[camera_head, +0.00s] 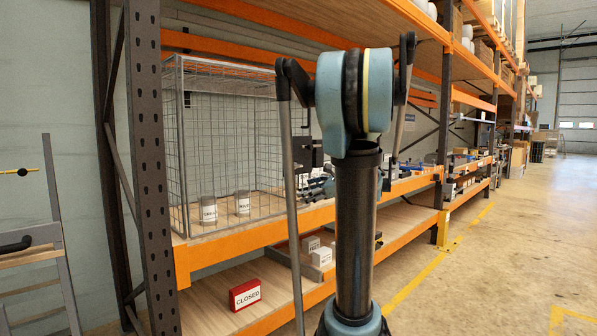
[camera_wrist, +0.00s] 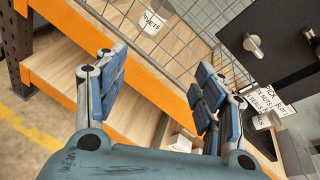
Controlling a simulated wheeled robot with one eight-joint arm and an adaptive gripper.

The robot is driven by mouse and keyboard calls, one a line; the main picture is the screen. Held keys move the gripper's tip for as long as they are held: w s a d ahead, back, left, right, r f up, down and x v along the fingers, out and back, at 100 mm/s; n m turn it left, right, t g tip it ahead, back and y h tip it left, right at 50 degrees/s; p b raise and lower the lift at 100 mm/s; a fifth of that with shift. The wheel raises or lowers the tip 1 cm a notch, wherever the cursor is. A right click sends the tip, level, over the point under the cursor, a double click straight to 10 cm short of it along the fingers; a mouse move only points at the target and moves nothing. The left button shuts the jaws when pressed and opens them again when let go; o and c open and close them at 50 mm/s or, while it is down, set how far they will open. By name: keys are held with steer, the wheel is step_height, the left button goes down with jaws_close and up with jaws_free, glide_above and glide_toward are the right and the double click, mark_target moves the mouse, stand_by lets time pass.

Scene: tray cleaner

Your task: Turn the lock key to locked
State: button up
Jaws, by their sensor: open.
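In the wrist view, a dark panel (camera_wrist: 280,50) fills the upper right. A silver knob or key (camera_wrist: 253,45) with a light lever stands out from it; whether this is the lock key and which way counts as locked, I cannot tell. Another metal part (camera_wrist: 311,38) shows at the right edge. My gripper (camera_wrist: 160,75) has its two blue-padded fingers wide apart with nothing between them. It is left of and below the panel, apart from the knob. In the head view, my arm hides much of the panel area and my gripper is not clear.
A wire cage (camera_head: 225,140) holding two labelled cans (camera_head: 208,210) stands on the orange-edged shelf (camera_head: 250,236). A red CLOSED sign (camera_head: 245,294) sits on the lower shelf. Printed labels (camera_wrist: 268,99) lie near the panel's lower edge. Open floor (camera_head: 500,260) is at right.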

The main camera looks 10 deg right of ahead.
mark_target(297, 166)
steer(key=w+d+r+m+t, duration=0.4)
steer(key=w+d+r+m, duration=0.25)
steer(key=w+d, duration=0.2)
steer(key=x, duration=1.6)
steer(key=shift+f, duration=0.2)
steer(key=c, duration=1.1)
